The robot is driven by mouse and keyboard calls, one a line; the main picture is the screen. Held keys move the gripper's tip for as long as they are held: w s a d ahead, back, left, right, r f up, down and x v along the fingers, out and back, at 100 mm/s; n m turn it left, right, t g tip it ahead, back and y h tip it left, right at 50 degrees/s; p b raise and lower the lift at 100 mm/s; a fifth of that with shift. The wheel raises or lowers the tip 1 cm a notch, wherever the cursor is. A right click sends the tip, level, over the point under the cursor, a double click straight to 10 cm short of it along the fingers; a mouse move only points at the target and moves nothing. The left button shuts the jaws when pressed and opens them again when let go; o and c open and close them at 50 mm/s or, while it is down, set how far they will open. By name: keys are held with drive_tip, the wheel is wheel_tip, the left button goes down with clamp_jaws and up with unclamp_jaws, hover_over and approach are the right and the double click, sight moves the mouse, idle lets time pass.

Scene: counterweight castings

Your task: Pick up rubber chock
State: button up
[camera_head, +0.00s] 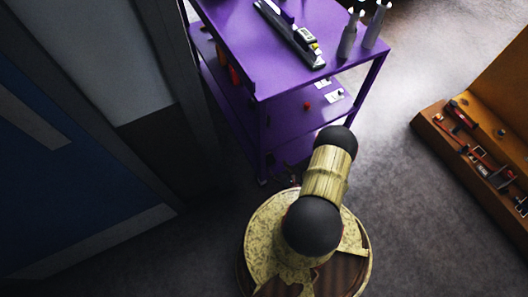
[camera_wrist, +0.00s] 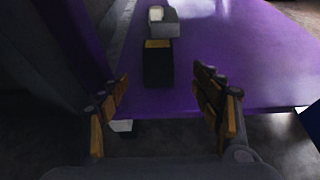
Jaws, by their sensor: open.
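In the wrist view, a dark block with a yellow band along its top edge (camera_wrist: 158,66) sits near the edge of a purple surface; it may be the rubber chock, but I cannot be sure. My gripper (camera_wrist: 161,78) is open, its fingers spread on either side of the block in the picture, with no visible contact. In the head view, a purple cart (camera_head: 268,75) carries a long black-and-grey item (camera_head: 285,30) with a small yellow-marked piece (camera_head: 307,37) by its near end. My gripper is not discernible in the head view.
A grey-and-white object (camera_wrist: 163,22) stands just behind the block. Two grey bottles (camera_head: 347,38) stand at the cart's right edge. The cart's lower shelf (camera_head: 288,118) holds small items. An orange-brown case of tools (camera_head: 470,150) lies at right. A dark panelled wall is at left.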

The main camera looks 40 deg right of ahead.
sight(269, 157)
drive_tip(key=b+x, duration=0.2)
drive_tip(key=x, duration=0.4)
drive_tip(key=shift+w, duration=0.1)
drive_tip(key=shift+r+b+x, duration=0.15)
drive_tip(key=shift+b+x, duration=0.6)
drive_tip(key=shift+x, duration=0.75)
drive_tip(key=shift+r+b+x, duration=0.1)
drive_tip(key=shift+b+x, duration=0.65)
drive_tip(key=shift+x, duration=0.75)
drive_tip(key=shift+w+a, duration=0.15)
drive_tip(key=shift+w, duration=0.05)
drive_tip(key=shift+c, duration=1.1)
drive_tip(key=c, duration=1.1)
drive_tip(key=shift+c, duration=0.7)
